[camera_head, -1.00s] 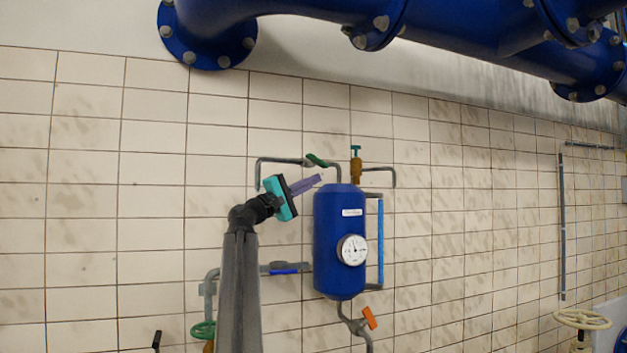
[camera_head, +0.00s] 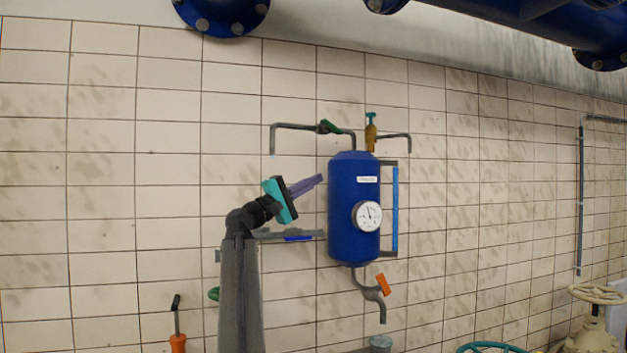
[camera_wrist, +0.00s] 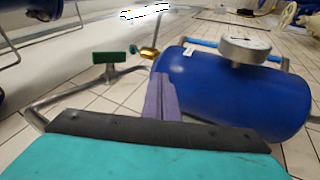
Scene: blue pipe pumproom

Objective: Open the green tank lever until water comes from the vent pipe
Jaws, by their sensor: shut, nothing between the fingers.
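The green tank lever (camera_head: 331,126) sits on the grey pipe above the blue tank (camera_head: 353,215). In the wrist view the green lever (camera_wrist: 112,58) stands ahead and left of my fingers, apart from them. The vent pipe (camera_head: 273,138) bends down at the left end of that grey pipe; no water shows at its end. My gripper (camera_head: 320,179) is shut and empty, its purple fingers pointing up and right, just left of the tank and below the lever. The shut fingers (camera_wrist: 161,92) also show in the wrist view, with the tank to their right.
A brass valve with a teal handle (camera_head: 371,130) is right of the green lever. A gauge (camera_head: 367,215) is on the tank front, an orange lever (camera_head: 383,285) below and a blue lever (camera_head: 298,238) at left. The tiled wall left of the vent pipe is clear.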

